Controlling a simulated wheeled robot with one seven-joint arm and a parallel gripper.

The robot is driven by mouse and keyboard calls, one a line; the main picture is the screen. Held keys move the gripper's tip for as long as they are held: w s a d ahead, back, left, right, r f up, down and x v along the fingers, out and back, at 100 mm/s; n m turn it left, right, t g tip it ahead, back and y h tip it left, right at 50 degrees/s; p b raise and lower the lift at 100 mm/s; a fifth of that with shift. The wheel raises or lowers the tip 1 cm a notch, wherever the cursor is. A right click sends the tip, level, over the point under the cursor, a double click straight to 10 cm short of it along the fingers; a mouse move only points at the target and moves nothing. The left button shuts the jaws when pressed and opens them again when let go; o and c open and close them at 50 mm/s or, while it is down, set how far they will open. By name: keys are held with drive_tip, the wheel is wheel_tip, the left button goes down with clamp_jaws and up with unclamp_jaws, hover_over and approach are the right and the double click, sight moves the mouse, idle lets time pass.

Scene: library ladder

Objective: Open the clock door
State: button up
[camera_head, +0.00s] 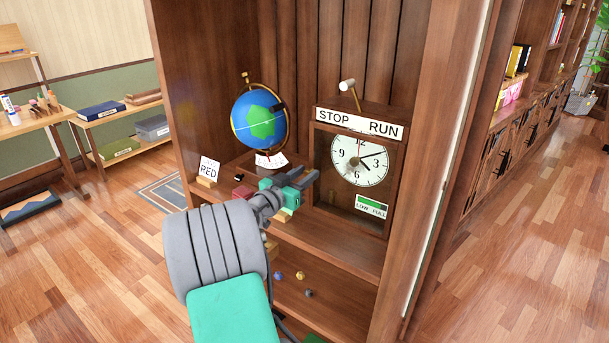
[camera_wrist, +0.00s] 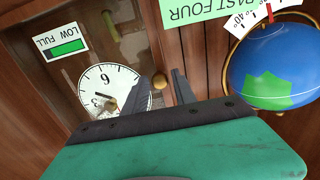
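The wooden clock case (camera_head: 360,112) stands on the cabinet shelf. Its framed door (camera_head: 392,196) looks closed, with the white dial (camera_head: 360,160) behind it. The dial also shows upside down in the wrist view (camera_wrist: 93,82). A round brass knob (camera_wrist: 159,81) shows at the door's edge, between my fingers in the picture. In the head view my gripper (camera_head: 308,182) is at the left edge of the clock. In the wrist view my gripper (camera_wrist: 161,80) has its two dark fingers apart. Whether they touch the knob cannot be told.
A globe (camera_head: 259,120) stands close on the left, also seen in the wrist view (camera_wrist: 275,65). A small mallet (camera_head: 349,89) is on top of the clock. The cabinet's right side panel (camera_head: 425,150) stands close to the clock.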

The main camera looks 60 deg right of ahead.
clamp_jaws()
idle(1.1)
